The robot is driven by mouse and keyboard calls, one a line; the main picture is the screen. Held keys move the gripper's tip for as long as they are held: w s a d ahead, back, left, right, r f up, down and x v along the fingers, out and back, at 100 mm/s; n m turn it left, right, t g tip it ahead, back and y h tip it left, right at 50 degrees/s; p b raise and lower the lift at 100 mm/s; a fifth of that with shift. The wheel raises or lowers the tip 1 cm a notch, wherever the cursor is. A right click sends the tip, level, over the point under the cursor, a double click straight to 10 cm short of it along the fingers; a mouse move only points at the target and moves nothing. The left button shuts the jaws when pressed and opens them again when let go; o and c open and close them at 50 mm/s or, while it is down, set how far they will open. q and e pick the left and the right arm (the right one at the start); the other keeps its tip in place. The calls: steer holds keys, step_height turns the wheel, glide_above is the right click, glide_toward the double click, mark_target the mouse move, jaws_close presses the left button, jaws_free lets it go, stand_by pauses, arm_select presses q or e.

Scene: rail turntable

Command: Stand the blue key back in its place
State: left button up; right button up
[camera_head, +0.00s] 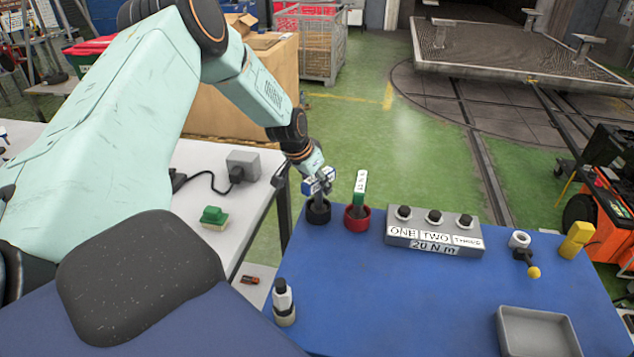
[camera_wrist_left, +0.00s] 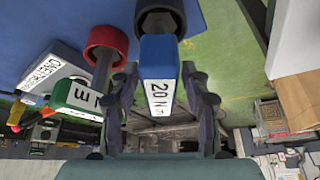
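My right gripper is not in view.
A green key (camera_head: 361,184) stands in a red holder (camera_head: 357,219) close to the right. A grey box (camera_head: 432,234) marked ONE, TWO lies further right. A grey tray (camera_head: 538,334) and a black-and-white bottle-like item (camera_head: 283,303) are nearer. The blue tabletop's middle is clear.

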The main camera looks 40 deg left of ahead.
arm_select(q)
steer(key=shift+r, duration=0.1)
stand_by(0.3)
steer(key=shift+v, duration=5.9)
